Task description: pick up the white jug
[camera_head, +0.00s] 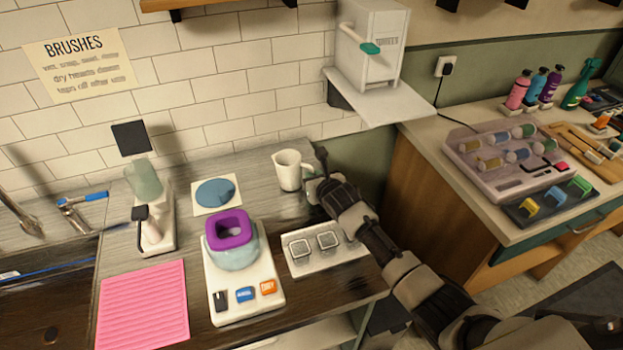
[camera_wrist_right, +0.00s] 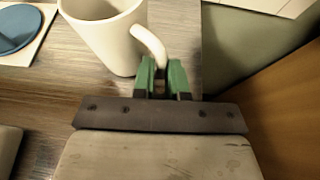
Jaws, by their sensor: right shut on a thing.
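The white jug (camera_head: 288,170) stands upright near the back right of the counter in the head view. In the right wrist view the jug (camera_wrist_right: 98,38) fills the upper left, with its handle (camera_wrist_right: 152,45) curving down toward my gripper. My right gripper (camera_head: 316,174) is at the jug's right side. In the wrist view its green fingers (camera_wrist_right: 162,78) are shut on the lower part of the handle. The jug's base seems to be on the counter or very close to it; I cannot tell which. My left gripper is not in view.
A blue disc (camera_head: 214,192) on a white card lies left of the jug. A white scale (camera_head: 245,293) with a bowl and purple ring stands in front. A white tray (camera_head: 325,262) with two square pads is nearer. A white dispenser (camera_head: 368,50) on a shelf is above right.

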